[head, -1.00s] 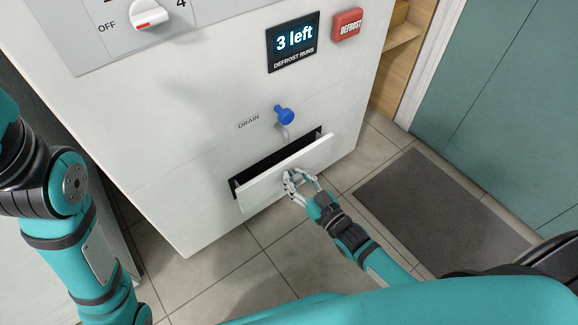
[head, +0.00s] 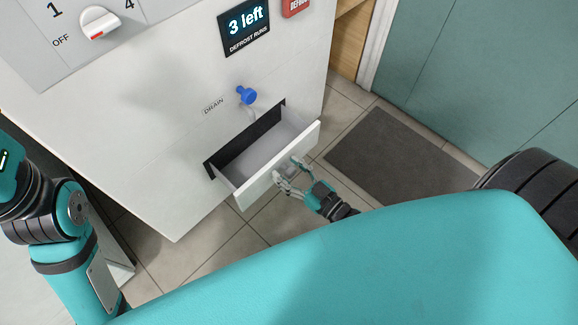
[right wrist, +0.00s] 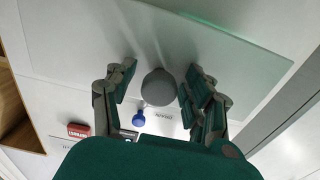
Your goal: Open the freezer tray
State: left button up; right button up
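The white tray (head: 262,184) in the lower front of the freezer (head: 120,130) is pulled out, and its empty grey inside shows in the head view. A round grey knob (right wrist: 158,87) on the tray's front shows in the right wrist view. My right gripper (head: 288,170) is at the tray's front. In the right wrist view its fingers (right wrist: 158,90) stand apart on both sides of the knob, with a gap visible on the left. My left arm is at the left edge of the head view; its gripper is out of the picture.
A blue drain plug (head: 246,96) hangs above the tray. A display reading "3 left" (head: 246,22), a red defrost button (head: 296,6) and a dial (head: 99,22) are on the freezer. A dark mat (head: 400,150) lies on the tiled floor at right.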

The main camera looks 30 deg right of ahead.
jog(key=v, duration=1.2)
dwell(0.5)
